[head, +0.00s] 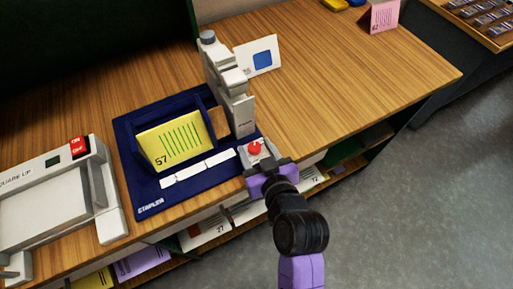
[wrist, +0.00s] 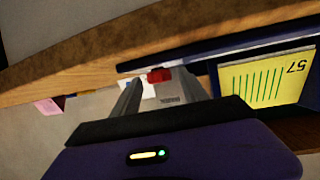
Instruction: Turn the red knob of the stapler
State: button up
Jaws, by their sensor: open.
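The stapler (head: 228,85) is a grey-white upright machine on a dark blue base marked STAPLER (head: 150,207). Its red knob (head: 254,148) sits on a small white block at the base's front right corner. In the wrist view the red knob (wrist: 159,75) shows just beyond my fingertips, roughly between them. My gripper (head: 262,163) is open, right at the near side of the knob; in the wrist view its two fingers (wrist: 160,90) stand apart. I cannot tell whether either finger touches the knob. A yellow card marked 57 (head: 172,143) stands in the stapler's blue tray.
A grey-white machine marked SQUARE UP (head: 50,200) with a red ON/OFF switch stands at left. A white card with a blue square (head: 257,56) is behind the stapler. Shelves under the tabletop hold cards.

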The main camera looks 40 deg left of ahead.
jog(key=shift+d, duration=0.1)
jog(key=b+v, duration=0.1)
jog(key=v, duration=0.6)
jog(key=shift+s+d, duration=0.2)
jog(key=shift+d, duration=0.05)
jog(key=shift+r, duration=0.15)
